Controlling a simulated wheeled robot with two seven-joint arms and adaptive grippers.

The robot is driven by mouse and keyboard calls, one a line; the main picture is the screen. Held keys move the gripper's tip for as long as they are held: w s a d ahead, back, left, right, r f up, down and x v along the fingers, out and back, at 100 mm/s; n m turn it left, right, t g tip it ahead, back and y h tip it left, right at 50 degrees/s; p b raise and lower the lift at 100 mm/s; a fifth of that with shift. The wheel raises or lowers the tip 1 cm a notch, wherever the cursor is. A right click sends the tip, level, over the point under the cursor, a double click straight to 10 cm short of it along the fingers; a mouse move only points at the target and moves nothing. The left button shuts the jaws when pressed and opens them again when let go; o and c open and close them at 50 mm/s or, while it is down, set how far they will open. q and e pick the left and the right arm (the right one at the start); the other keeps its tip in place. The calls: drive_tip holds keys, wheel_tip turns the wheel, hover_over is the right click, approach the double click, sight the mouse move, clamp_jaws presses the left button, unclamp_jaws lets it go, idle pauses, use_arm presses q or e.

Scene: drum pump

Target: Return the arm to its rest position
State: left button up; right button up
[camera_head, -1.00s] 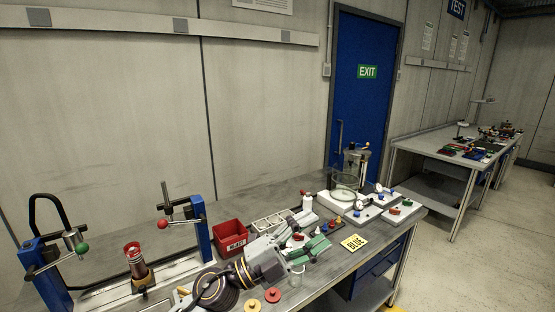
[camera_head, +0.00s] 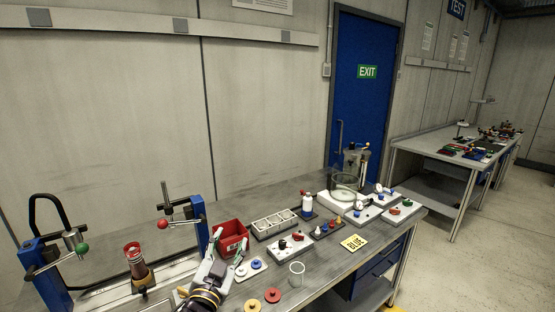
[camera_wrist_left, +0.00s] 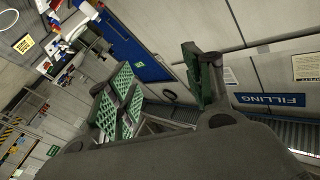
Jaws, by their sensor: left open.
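My left gripper (camera_head: 221,262) is in the lower middle of the head view, at the bench's near side, just in front of the red reject bin (camera_head: 231,238). Its fingers are spread apart with nothing between them. In the left wrist view its green-padded fingers (camera_wrist_left: 165,90) stand apart and empty, with wall and door behind them. My right gripper is not seen in either view.
The bench (camera_head: 320,262) holds a blue-posted fixture (camera_head: 203,240) at left, a white tray (camera_head: 271,224), a glass beaker (camera_head: 297,274), red (camera_head: 272,295) and orange (camera_head: 252,306) discs, a yellow BLUE card (camera_head: 353,243) and several small white stations. Bare metal lies right of the beaker.

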use_arm(q)
drive_tip(key=s+a+f+n+g+y, duration=0.1)
drive_tip(key=s+a+f+g, duration=0.2)
drive_tip(key=s+f, duration=0.2)
drive_tip(key=s+a+f+n+g+y, duration=0.1)
drive_tip(key=s+a+f+n+g, duration=0.1)
drive_tip(key=f, duration=0.7)
drive_tip(key=s+a+f+n+g+y, duration=0.1)
drive_tip(key=s+a+f+g, duration=0.3)
drive_tip(key=s+f+g, duration=0.2)
drive_tip(key=shift+s+f, duration=1)
drive_tip(key=shift+s, duration=0.05)
drive_tip(key=s+f+g, duration=0.4)
drive_tip(key=s, duration=0.5)
drive_tip(key=s+f+g, duration=0.2)
drive_tip(key=s+f, duration=0.1)
drive_tip(key=f, duration=3.1)
drive_tip(key=s+a+f, duration=0.2)
drive_tip(key=s+f, duration=0.7)
drive_tip(key=s, duration=0.2)
drive_tip(key=s+a+f, duration=0.2)
drive_tip(key=s+f, duration=0.8)
drive_tip(key=s, duration=0.1)
drive_tip(key=shift+a+g, duration=0.15)
drive_tip(key=shift+g, duration=0.25)
